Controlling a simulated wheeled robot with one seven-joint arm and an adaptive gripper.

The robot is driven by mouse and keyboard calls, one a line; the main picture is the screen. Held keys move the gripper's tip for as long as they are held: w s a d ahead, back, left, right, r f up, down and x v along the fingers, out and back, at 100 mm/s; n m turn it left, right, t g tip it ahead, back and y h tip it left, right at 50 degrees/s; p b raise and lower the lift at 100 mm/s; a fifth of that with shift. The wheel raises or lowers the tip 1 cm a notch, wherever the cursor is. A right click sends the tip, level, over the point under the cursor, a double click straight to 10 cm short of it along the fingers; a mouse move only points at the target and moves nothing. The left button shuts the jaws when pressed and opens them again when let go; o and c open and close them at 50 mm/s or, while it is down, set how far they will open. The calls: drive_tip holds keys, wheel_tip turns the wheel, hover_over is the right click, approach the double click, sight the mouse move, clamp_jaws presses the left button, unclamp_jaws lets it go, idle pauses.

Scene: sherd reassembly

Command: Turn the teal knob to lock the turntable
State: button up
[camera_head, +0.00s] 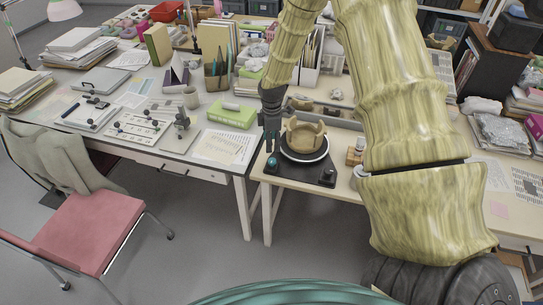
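The turntable (318,158) has a dark disc with a pale rim on a black base (300,173), near the front edge of the light wooden table. A broken tan pot (304,136) with a jagged rim stands on it. The small teal knob (271,162) is on the base's left side. My gripper (271,147) points down just above the knob, left of the pot. It is too small to tell whether its fingers touch the knob or how far apart they are.
A small bottle and wooden block (355,152) stand right of the turntable. A grey tray (325,112) with sherds lies behind it. A green book (232,115) and a printed sheet (222,148) lie to the left. A pink chair (90,235) stands at front left.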

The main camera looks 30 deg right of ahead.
sight(272, 160)
drive_tip(key=shift+w+d+f+p, duration=0.1)
drive_tip(key=shift+f+p, duration=0.9)
drive_tip(key=shift+f, duration=1.6)
drive_tip(key=shift+w+d+f+p, duration=0.1)
drive_tip(key=shift+f+p, duration=0.9)
drive_tip(key=shift+f, duration=1.55)
drive_tip(key=shift+c, duration=0.4)
drive_tip(key=c, duration=0.9)
